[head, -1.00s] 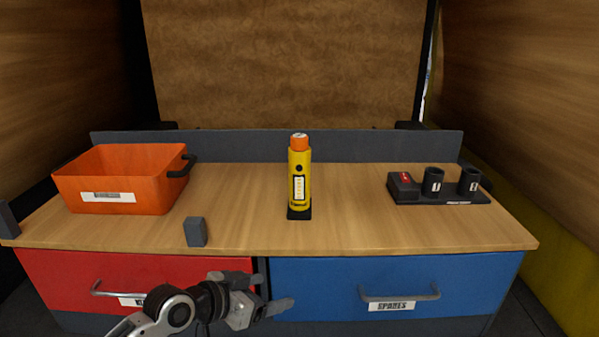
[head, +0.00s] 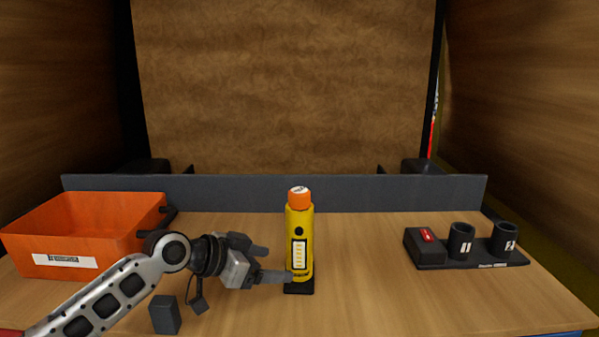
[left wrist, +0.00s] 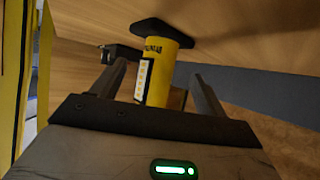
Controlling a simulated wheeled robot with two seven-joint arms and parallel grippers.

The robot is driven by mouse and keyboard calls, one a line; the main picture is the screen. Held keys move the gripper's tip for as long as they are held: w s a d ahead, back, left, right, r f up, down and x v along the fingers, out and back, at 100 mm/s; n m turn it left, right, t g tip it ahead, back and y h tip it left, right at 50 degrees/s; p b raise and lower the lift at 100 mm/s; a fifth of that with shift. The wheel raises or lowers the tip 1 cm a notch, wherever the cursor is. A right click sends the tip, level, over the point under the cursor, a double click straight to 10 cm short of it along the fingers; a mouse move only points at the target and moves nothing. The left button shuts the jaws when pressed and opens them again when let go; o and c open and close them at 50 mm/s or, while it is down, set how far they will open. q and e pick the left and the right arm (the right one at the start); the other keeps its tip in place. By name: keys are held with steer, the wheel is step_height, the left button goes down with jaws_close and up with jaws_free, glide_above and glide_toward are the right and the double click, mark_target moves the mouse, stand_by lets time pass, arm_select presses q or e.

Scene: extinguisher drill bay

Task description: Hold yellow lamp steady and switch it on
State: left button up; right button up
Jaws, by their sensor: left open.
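The yellow lamp (head: 300,233) stands upright on a small dark base in the middle of the worktop. It has an orange cap, a dark round button on its front and a pale strip panel below that. My left gripper (head: 264,264) is open beside the lamp's lower left side, with one fingertip close to the lamp's front in the head view. In the left wrist view the lamp's lower body (left wrist: 162,65) shows between the two open fingers, with its dark base beyond. I cannot tell whether a finger touches it. My right gripper is not in view.
An orange bin (head: 85,228) stands at the left of the worktop. A small dark grey block (head: 165,315) stands near the front left. A black holder (head: 470,262) with two numbered cups and a red-marked box is at the right. The worktop (head: 365,280) right of the lamp is clear.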

mark_target(289, 266)
arm_select(q)
steer(key=b+x, duration=0.3)
steer(key=x, duration=0.3)
steer(key=shift+f, duration=0.15)
steer(key=shift+w+d+f+b, duration=0.2)
steer(key=shift+w+d+b, duration=0.2)
steer(key=shift+w+d, duration=0.05)
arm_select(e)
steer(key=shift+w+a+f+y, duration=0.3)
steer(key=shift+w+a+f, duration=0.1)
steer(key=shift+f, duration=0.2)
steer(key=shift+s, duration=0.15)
arm_select(q)
steer(key=c, duration=1)
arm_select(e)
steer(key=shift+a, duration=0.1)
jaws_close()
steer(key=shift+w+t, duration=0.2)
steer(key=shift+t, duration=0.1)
